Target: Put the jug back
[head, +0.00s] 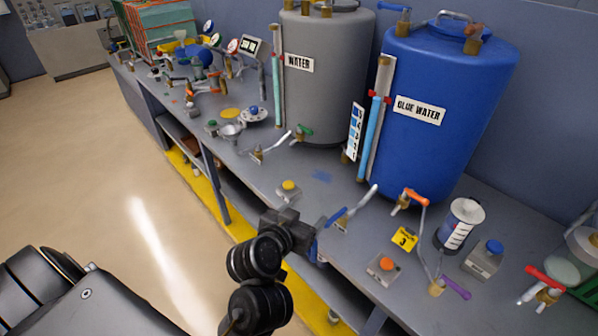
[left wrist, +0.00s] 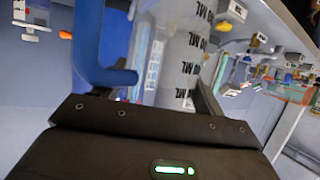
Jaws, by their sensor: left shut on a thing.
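My left gripper (head: 308,241) is at the front edge of the bench, below the blue lever of a tap. In the left wrist view it is shut on the jug (left wrist: 185,60), a clear vessel with black ML markings that fills the space beyond the fingers. A thick blue part (left wrist: 100,45), which looks like the jug's handle, runs beside the left finger. In the head view only a small blue piece shows at the gripper, and I cannot make out the jug's clear body or its contents. My right gripper is not in view.
A marked cylinder (head: 460,225), an orange button (head: 386,264) and a purple-handled lever (head: 455,288) stand at right.

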